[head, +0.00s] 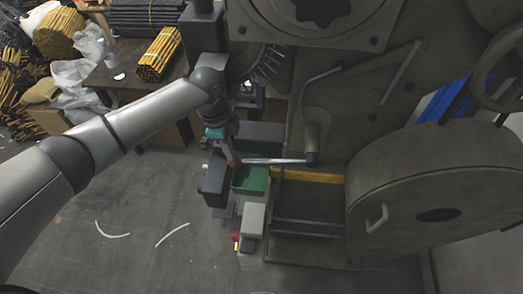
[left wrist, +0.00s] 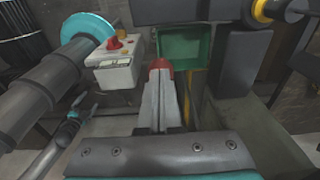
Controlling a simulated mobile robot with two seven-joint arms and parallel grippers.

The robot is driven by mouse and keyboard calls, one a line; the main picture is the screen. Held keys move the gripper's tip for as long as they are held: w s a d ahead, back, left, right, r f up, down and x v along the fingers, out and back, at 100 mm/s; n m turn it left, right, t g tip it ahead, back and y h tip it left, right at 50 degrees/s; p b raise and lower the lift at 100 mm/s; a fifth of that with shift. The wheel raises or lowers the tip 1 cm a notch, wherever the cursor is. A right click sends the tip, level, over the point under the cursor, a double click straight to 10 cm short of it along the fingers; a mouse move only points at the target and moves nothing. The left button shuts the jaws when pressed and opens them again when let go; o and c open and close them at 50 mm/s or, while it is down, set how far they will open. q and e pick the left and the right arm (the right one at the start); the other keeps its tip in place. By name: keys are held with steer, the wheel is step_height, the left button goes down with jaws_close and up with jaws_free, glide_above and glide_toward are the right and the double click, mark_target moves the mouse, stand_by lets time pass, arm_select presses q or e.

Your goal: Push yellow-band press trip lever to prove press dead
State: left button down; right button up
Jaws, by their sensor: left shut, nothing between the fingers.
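The press (head: 330,100) is a large grey-green machine with a yellow band (head: 310,175) low on its front. The trip lever (head: 275,161) is a bare metal rod running left from a pivot on the press to a red knob (head: 234,162). My left gripper (head: 231,152) is shut and empty, its tips at the red knob. In the left wrist view its grey fingers point at the red knob (left wrist: 160,64), which shows just past the tips. I cannot tell whether they touch. A slender grey part with teal (left wrist: 73,117), perhaps my right gripper, is too small to read.
A green bin (head: 250,180) sits just below the lever. A pale control box (head: 250,222) with red buttons, seen also in the left wrist view (left wrist: 115,75), stands nearer me. A handwheel (head: 505,85) is at the right. Open floor lies to the left.

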arm_select(q)
steer(key=shift+f, duration=0.7)
steer(key=shift+s, duration=0.1)
steer(key=shift+f+b, duration=0.4)
steer(key=shift+f, duration=0.05)
steer(key=a+r+p, duration=0.2)
steer(key=r+p, duration=0.3)
steer(key=shift+a+r, duration=0.1)
steer(key=shift+a, duration=0.3)
stand_by(0.4)
